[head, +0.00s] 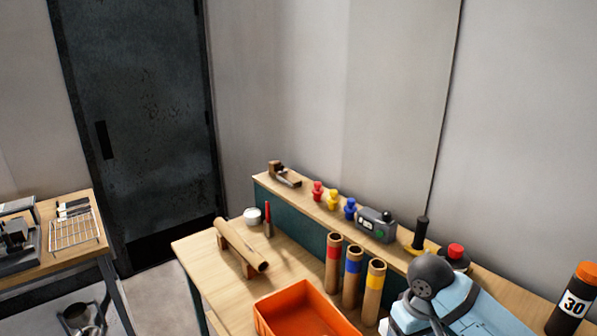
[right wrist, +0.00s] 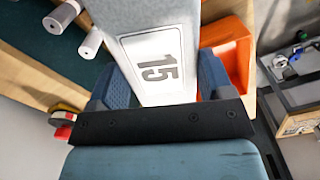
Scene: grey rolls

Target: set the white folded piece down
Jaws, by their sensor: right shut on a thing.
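In the right wrist view my right gripper (right wrist: 158,88) has its dark blue fingers shut on a pale grey-white piece (right wrist: 150,15). The piece carries a white panel with a dark border and the number 15. It extends from between the fingers to the top edge of the view, where its far end is cut off. I cannot make out a fold in it or tell whether it touches anything below. The head view shows my light blue right arm at the lower right, but not the gripper or the held piece. My left gripper is not in view.
An orange bin (head: 272,318) stands on the wooden bench (head: 205,262). Three cardboard tubes with coloured bands, the nearest a yellow-banded tube (head: 373,290), stand beside it. A brown roll (head: 240,243) rests on a wooden support. Small items line the raised shelf behind. Bare bench shows at the left.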

